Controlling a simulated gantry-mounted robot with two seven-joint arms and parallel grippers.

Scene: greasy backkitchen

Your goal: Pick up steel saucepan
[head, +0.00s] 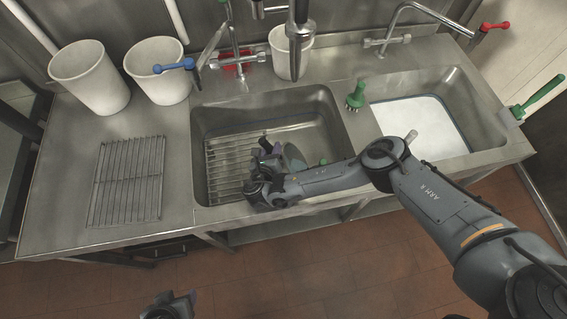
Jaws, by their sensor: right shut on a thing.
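My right gripper (268,155) is down in the left sink basin, near its front wall. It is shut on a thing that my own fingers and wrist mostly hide. A grey rounded metal piece (293,158) shows just right of the fingers, low in the basin. It looks like part of the steel saucepan, but its full shape and handle are hidden. I cannot tell whether it touches the basin floor. My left gripper (172,305) is at the bottom edge, over the floor in front of the counter, far from the basin. Its fingers are too cut off to read.
A wire rack (222,168) lies in the left basin (325,112); another rack (128,182) lies on the left drainboard. White buckets (90,80) stand at the back. A green-handled brush (356,95) stands between the basins. The right basin (455,95) holds whitish water. Taps overhang both basins.

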